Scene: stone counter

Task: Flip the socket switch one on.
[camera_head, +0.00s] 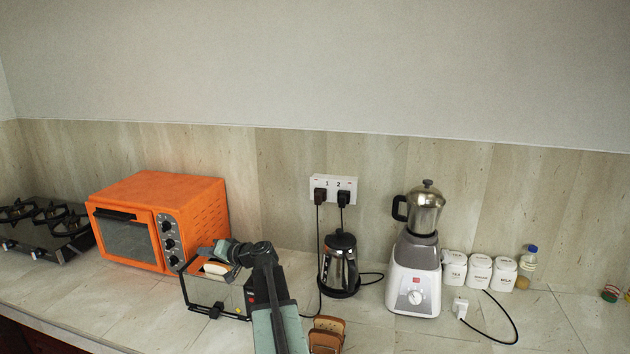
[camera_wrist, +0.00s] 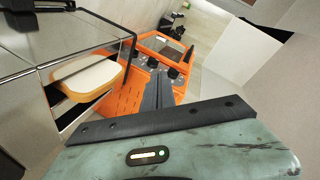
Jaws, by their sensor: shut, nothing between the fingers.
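The white double socket (camera_head: 333,188) is on the tiled backsplash, with switch positions marked 1 and 2. A black plug sits in each half. The on or off state of switch one is too small to tell. My gripper (camera_head: 222,251) is shut and empty, low and to the left of the socket, over the toaster and in front of the orange oven. In the wrist view my shut fingers (camera_wrist: 157,82) point toward the oven. The socket is not in the wrist view.
A glass-sided toaster (camera_head: 232,298) with bread is beside my arm, near the orange oven (camera_head: 160,222). A kettle (camera_head: 340,262) stands below the socket, its cord running up. A blender (camera_head: 414,270) and white canisters (camera_head: 479,272) are to the right. Toast slices (camera_head: 327,335) are in front.

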